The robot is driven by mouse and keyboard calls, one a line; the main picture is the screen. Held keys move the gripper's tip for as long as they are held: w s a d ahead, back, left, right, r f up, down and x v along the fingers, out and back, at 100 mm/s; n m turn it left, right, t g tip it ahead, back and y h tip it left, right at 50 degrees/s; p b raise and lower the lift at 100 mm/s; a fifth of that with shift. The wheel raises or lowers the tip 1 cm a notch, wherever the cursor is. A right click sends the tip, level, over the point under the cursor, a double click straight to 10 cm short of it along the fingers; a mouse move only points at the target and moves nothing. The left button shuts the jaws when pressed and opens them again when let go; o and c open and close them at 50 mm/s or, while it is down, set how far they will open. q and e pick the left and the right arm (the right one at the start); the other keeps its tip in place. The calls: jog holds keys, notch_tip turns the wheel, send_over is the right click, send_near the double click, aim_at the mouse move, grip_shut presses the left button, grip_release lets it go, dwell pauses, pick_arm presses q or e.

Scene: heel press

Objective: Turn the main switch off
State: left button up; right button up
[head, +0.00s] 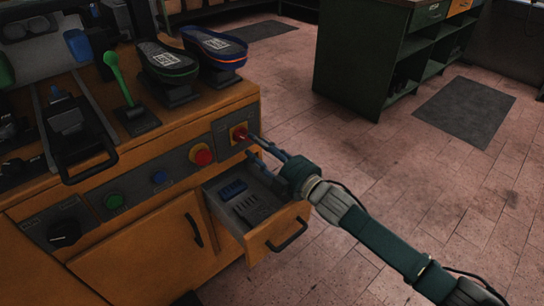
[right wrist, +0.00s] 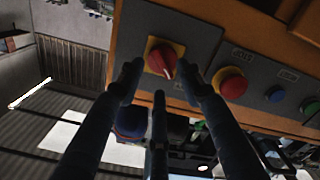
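The main switch (head: 238,133) is a red rotary knob on a yellow plate, at the right end of the machine's grey control panel. In the right wrist view the knob (right wrist: 162,59) sits just beyond my fingertips, its white mark pointing toward the lower right of the picture. My right gripper (head: 254,145) reaches in from the right with its fingers pointing at the switch. Its fingers (right wrist: 163,82) are spread, with a gap between them and nothing held. Whether a fingertip touches the knob cannot be told. My left gripper is not in view.
A red push button (head: 201,154), a blue button (head: 159,178) and a green button (head: 114,201) sit along the panel left of the switch. An open drawer (head: 281,233) with small items juts out below my right gripper.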

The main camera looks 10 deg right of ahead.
jog(key=v, duration=0.7)
jog(key=shift+s, duration=0.1)
